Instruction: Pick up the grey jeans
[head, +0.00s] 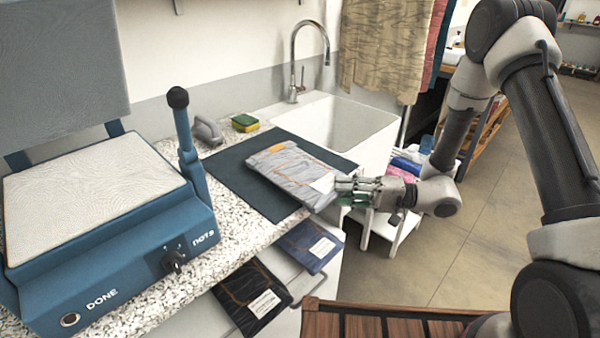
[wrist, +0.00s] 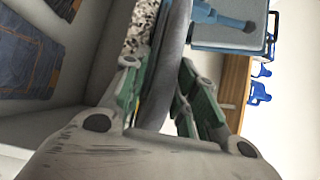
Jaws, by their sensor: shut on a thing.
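The grey jeans (head: 288,168) are folded flat with orange stitching and a white label, over the dark mat (head: 226,167) on the counter. My gripper (head: 345,190) is at their right edge, by the front of the counter. It is shut on that edge. In the wrist view, the grey fold (wrist: 166,75) runs between the green-padded fingers of my gripper (wrist: 158,80). The head view does not show clearly how much of the jeans is raised off the mat.
A white sink (head: 335,120) with a tap lies behind the mat. A blue press (head: 110,220) stands at the left. Folded dark jeans (head: 252,297) and blue jeans (head: 310,245) lie lower, in front of the counter. A sponge (head: 245,122) and a grey object (head: 208,131) sit near the wall.

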